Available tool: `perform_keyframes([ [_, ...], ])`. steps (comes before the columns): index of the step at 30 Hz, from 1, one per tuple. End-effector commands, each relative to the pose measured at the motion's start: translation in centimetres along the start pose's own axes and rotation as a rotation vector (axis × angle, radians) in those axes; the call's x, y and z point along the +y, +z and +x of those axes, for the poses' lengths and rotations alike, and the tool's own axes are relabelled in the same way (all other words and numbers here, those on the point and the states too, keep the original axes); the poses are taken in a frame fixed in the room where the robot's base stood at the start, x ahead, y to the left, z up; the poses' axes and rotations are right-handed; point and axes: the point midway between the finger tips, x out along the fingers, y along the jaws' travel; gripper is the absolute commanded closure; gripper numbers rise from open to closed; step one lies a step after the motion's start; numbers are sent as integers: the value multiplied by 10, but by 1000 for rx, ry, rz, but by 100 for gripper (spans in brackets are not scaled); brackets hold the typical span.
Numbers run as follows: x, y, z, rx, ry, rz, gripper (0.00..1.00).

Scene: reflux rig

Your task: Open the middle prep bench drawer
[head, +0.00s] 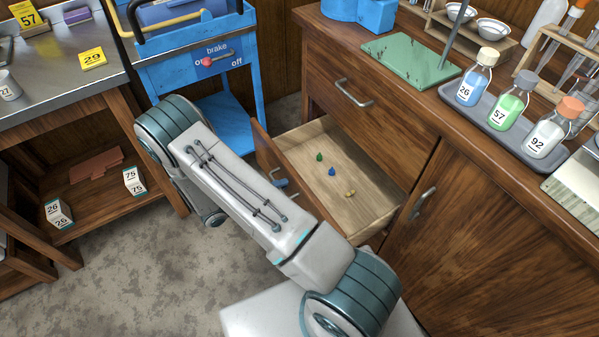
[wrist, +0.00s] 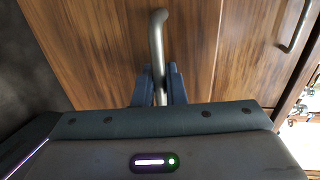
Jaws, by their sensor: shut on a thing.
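The middle prep bench drawer (head: 341,181) stands pulled out from the wooden bench, below a closed top drawer (head: 365,100). Its pale inside shows a green, a blue and a yellow small piece. My arm crosses in front of it in the head view and hides part of its front and its handle. In the wrist view my gripper (wrist: 158,88) is shut on a grey bar handle (wrist: 158,35) on a wooden front. The handle lies between the two dark blue fingers. In the head view the gripper is mostly hidden behind my arm.
A cupboard door with a metal handle (head: 423,203) is beside the open drawer. A blue cart (head: 232,84) stands behind my arm. Grey floor is clear at the lower left.

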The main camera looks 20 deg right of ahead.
Motion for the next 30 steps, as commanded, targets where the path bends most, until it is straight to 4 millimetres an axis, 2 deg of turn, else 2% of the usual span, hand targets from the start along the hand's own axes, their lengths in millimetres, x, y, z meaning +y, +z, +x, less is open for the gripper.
perform_keyframes([
  [1, 2, 0, -12, -3, 1, -1, 100],
  [6, 8, 0, -40, -2, 1, -1, 100],
  [12, 12, 0, -59, 0, 1, 0, 100],
  [27, 13, 0, -65, 1, 1, 0, 100],
  [28, 13, 0, -65, 1, 1, 0, 87],
  [30, 13, 0, -65, 1, 1, 0, 85],
])
